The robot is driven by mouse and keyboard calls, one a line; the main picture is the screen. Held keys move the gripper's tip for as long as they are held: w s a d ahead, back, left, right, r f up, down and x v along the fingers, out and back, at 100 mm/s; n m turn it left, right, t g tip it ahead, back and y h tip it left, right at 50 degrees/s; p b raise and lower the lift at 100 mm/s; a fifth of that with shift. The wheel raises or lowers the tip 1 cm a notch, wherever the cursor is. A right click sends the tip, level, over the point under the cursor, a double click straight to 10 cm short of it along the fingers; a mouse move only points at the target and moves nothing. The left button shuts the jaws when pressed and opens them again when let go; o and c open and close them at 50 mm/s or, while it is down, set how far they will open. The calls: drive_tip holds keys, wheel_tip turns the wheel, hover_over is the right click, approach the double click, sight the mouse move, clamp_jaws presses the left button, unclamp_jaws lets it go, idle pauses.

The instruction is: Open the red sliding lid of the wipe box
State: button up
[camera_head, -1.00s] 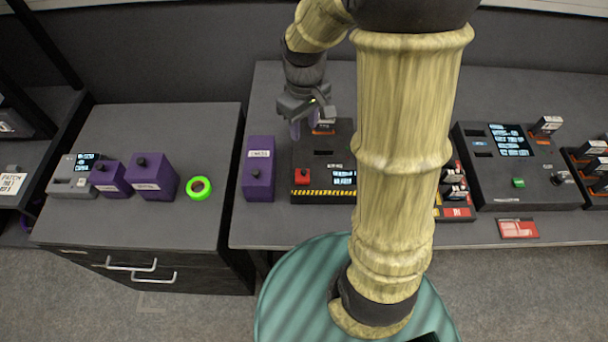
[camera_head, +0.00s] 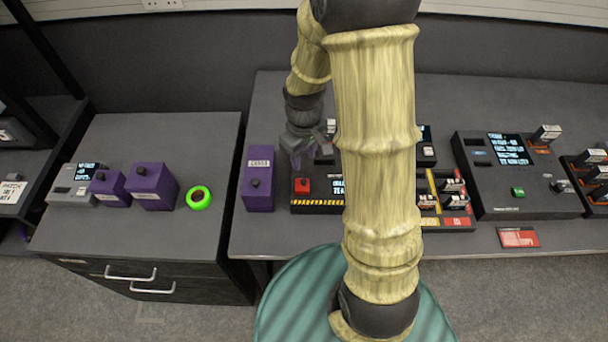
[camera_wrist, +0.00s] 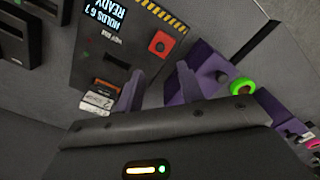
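The wipe box is a dark box (camera_wrist: 85,62) with a lit screen, a yellow-black striped edge and a dark slot. In the head view its front part (camera_head: 318,200) shows, and my arm hides the rest. A red square piece with a dark knob (camera_wrist: 160,43) sits on its top near the striped edge; it also shows in the head view (camera_head: 303,186). I cannot tell how far it slides. My gripper (camera_wrist: 157,90) has two purple fingers, apart with nothing visible between them. In the head view my gripper (camera_head: 303,160) hangs over the box, behind the red piece.
A labelled cartridge (camera_wrist: 97,99) stands in the wipe box near my left finger. A purple box with a knob (camera_head: 258,180) is just left of the wipe box. A green ring (camera_head: 199,198) and purple boxes (camera_head: 152,187) are on the left cabinet. Another dark console (camera_head: 515,175) stands at right.

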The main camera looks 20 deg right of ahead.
sight(304, 181)
wheel_tip(304, 181, down, 9)
drive_tip(key=shift+f, duration=0.2)
idle(0.3)
clamp_jaws()
